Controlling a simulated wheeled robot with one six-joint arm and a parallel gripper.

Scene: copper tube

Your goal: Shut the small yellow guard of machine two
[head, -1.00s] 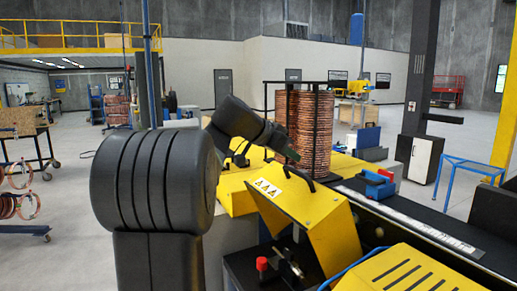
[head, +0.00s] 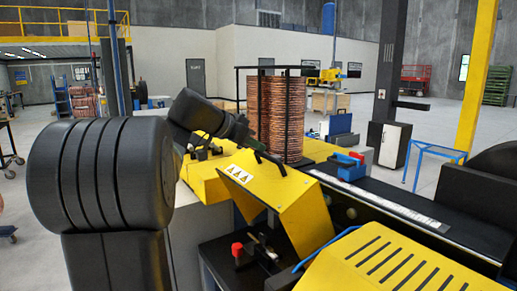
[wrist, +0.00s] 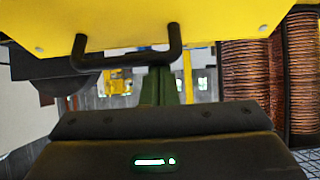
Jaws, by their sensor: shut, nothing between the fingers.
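The small yellow guard (head: 287,205) stands raised and tilted, with a white warning label on its upper left. Its dark handle (wrist: 125,57) shows in the wrist view, below the yellow panel (wrist: 180,22). My gripper (head: 262,152) is at the guard's top edge near the handle in the head view. In the wrist view my gripper's greenish fingers (wrist: 166,86) are shut and empty, pointing away just below the handle. I cannot tell whether they touch it. Under the guard, a red-knobbed part (head: 238,250) lies exposed.
A tall copper coil stack (head: 280,118) stands behind the guard and shows at right in the wrist view (wrist: 305,75). A slotted yellow cover (head: 385,262) is at the front right. A red and blue clamp (head: 348,165) sits on the black bed.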

